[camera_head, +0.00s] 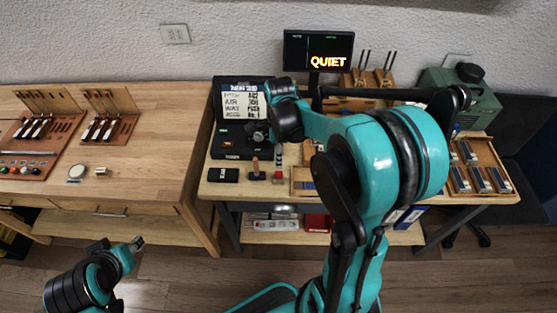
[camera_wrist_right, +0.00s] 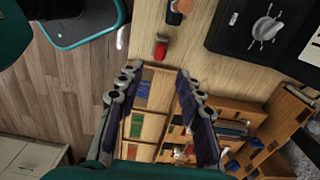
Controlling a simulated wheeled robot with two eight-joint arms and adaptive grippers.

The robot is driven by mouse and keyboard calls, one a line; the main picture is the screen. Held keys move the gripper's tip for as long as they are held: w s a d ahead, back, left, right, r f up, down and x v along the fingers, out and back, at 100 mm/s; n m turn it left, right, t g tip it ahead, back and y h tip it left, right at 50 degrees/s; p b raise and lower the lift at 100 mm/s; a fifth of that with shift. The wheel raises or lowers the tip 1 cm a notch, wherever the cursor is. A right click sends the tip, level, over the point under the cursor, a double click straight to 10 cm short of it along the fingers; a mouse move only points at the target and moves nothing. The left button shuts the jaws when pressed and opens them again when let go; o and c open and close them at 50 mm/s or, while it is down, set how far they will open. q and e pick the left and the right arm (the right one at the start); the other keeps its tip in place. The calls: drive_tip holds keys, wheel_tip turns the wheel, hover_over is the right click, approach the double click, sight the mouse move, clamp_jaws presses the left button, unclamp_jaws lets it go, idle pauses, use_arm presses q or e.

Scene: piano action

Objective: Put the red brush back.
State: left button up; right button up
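In the right wrist view a small red object (camera_wrist_right: 161,47) stands on the bare wood just beyond a compartmented wooden tray (camera_wrist_right: 160,71). It may be the red brush, but its shape is too small to be sure. My right gripper (camera_wrist_right: 158,73) is open and empty over the tray, its fingers spread on either side of the compartments. In the head view my right arm hides much of the tray and this gripper. My left gripper (camera_head: 136,243) hangs low, away from the tables.
A black case (camera_head: 224,142) with a written card stands left of the tray. A screen (camera_head: 318,50) reads QUIET behind. A green machine (camera_head: 470,95) is at the back right. The left table (camera_head: 160,170) has clear wood at its right side.

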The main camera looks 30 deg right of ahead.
drive_tip(key=s+a+r+n+t, duration=0.3)
drive_tip(key=s+a+r+n, duration=0.1)
drive_tip(key=n, duration=0.8)
drive_tip(key=s+a+r+n+t, duration=0.4)
drive_tip(key=s+a+n, duration=0.2)
drive_tip(key=n, duration=0.6)
drive_tip(key=shift+s+a, duration=0.35)
drive_tip(key=shift+s, duration=0.15)
wheel_tip(320, 180, down, 4)
drive_tip(key=b, duration=0.4)
drive_tip(key=shift+r, duration=0.1)
